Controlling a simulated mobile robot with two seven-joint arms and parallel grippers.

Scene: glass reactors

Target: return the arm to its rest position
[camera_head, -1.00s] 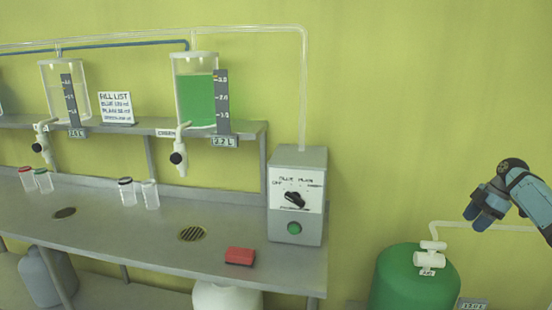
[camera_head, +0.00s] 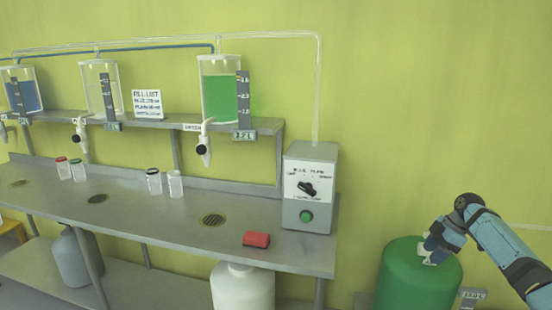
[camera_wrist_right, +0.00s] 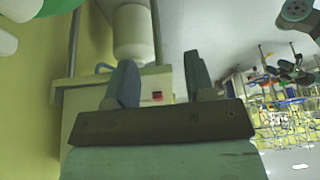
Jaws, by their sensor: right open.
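My right arm comes in from the right in the head view. Its blue gripper (camera_head: 432,250) is in front of the top of the green tank (camera_head: 418,275) and hides most of the tank's white valve. I cannot tell from this view whether it touches the valve. In the right wrist view, the two fingers of the gripper (camera_wrist_right: 160,78) stand apart with nothing between them. My left gripper is not in view.
The grey control box (camera_head: 310,190) with a dial and green button stands at the bench's right end. A red block (camera_head: 256,240) lies on the bench (camera_head: 150,222). Several small jars stand behind. A white jug (camera_head: 243,288) is below. The wall space above my right arm is clear.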

